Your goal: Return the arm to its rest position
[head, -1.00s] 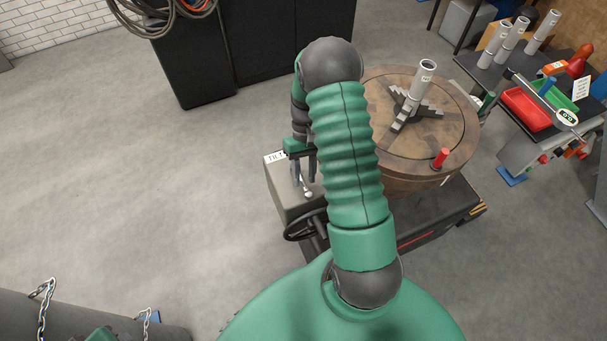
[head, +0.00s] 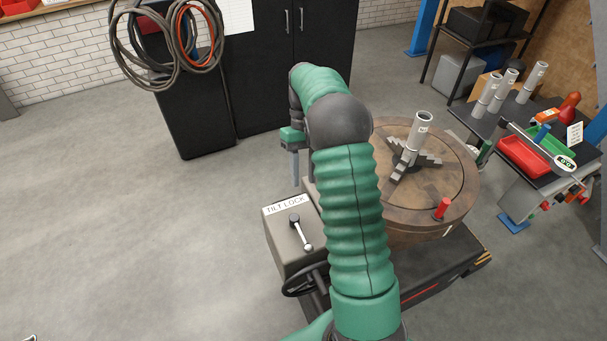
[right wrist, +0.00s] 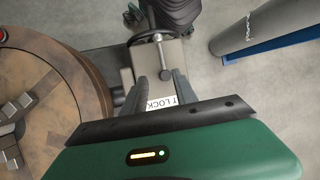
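My right arm (head: 350,220), green with grey joints, reaches forward over the machine. Its right gripper (head: 302,182) points down behind the grey tilt lock box (head: 284,238). The fingers are apart and empty; in the right wrist view my right gripper (right wrist: 159,78) shows a clear gap between them, with the white label behind. The lever (head: 302,234) on the box has a silver ball end and slants toward the lower right. It also shows in the right wrist view (right wrist: 161,55), clear of the fingers. My left gripper is not in view.
A dark handwheel (head: 298,284) sits below the box. A tool bench is at far right, a black cabinet (head: 325,60) behind. Open floor lies left.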

